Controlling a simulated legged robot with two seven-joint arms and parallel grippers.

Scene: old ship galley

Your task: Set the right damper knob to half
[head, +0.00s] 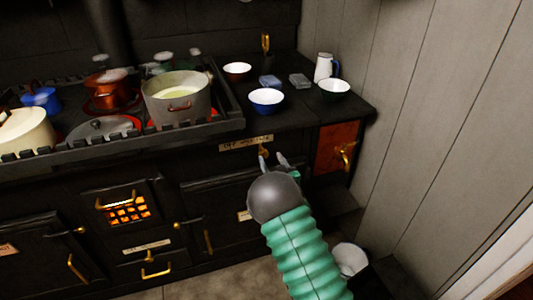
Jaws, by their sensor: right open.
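A small brass knob (263,152), which looks like the right damper knob, sits on the front of the black stove, just below a pale lettered label (246,143). The label's writing is too small to read surely, and I cannot tell the knob's setting. My right gripper (272,159) comes up from below with its two fingers apart and empty. Its fingertips appear at or just in front of the knob; I cannot tell whether they touch it. My left gripper is not in view.
A black stove top (295,117) holds bowls, a white jug (323,67) and, behind a raised rail, a large pot (177,98). An orange panel (336,147) with a brass handle is to the right. A plank wall (430,120) closes the right side. A white bucket (350,259) stands low.

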